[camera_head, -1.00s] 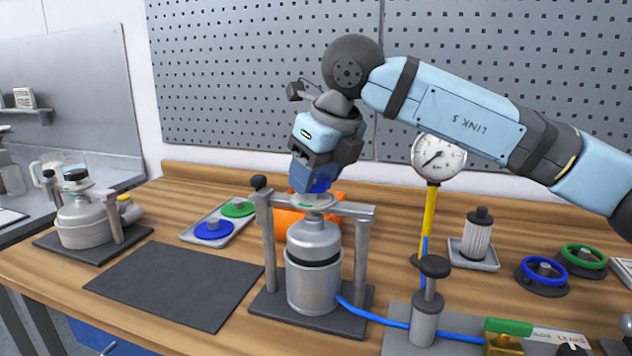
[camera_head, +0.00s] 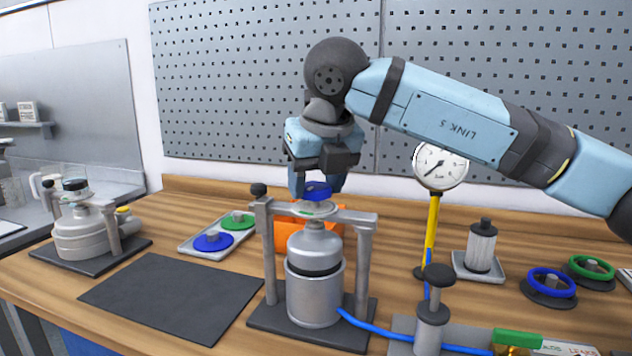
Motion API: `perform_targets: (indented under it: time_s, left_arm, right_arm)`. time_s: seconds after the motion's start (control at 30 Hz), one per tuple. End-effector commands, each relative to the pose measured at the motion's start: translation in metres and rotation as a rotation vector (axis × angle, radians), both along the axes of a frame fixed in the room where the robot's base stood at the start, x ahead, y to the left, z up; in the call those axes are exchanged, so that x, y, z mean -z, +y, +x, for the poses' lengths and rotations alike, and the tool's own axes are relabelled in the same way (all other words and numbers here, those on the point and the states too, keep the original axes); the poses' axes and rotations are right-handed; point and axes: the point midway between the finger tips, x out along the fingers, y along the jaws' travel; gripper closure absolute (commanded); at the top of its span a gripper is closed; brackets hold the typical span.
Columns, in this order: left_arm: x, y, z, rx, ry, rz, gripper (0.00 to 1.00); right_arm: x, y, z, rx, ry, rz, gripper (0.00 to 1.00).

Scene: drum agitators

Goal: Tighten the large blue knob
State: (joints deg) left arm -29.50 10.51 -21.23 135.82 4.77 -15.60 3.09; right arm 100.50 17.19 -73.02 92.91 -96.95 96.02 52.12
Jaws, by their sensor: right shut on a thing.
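The large blue knob (camera_head: 317,191) sits at the top of a metal frame (camera_head: 362,217) that stands over a silver canister (camera_head: 314,285). My right gripper (camera_head: 318,188) comes down from above and is shut on the blue knob, with a finger on each side of it. The fingers hide part of the knob. A pale disc lies just below the knob on the crossbar. My left gripper does not show.
A tray (camera_head: 187,248) with a blue and a green disc lies to the left. An orange object (camera_head: 288,235) is behind the frame. A pressure gauge (camera_head: 441,166), a blue handwheel (camera_head: 549,283) and a green handwheel (camera_head: 590,269) are on the right. A dark mat (camera_head: 172,297) lies bare at front left.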

Motion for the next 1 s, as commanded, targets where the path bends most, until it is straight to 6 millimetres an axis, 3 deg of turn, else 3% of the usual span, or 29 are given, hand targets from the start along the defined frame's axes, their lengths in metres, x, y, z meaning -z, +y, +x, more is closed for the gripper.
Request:
perform_targets:
  time_s: [0.2,0.23,0.33,0.67,0.87,1.0]
  left_arm:
    - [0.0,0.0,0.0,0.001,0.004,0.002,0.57]
    - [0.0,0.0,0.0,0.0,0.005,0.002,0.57]
    - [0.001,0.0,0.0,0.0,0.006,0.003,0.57]
    - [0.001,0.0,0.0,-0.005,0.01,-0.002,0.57]
    - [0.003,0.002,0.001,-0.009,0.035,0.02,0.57]
    - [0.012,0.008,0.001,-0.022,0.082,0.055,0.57]
  right_arm:
    - [-0.005,0.0,0.001,0.002,-0.008,0.007,0.71]
    - [-0.006,0.0,0.001,0.002,-0.008,0.007,0.43]
    - [-0.005,0.0,0.001,0.001,-0.007,0.006,0.22]
    - [-0.005,-0.001,-0.001,0.0,-0.003,0.002,0.22]
    - [-0.032,-0.005,-0.01,0.0,-0.005,0.003,0.22]
    - [-0.063,-0.01,-0.021,0.001,-0.006,0.004,0.22]
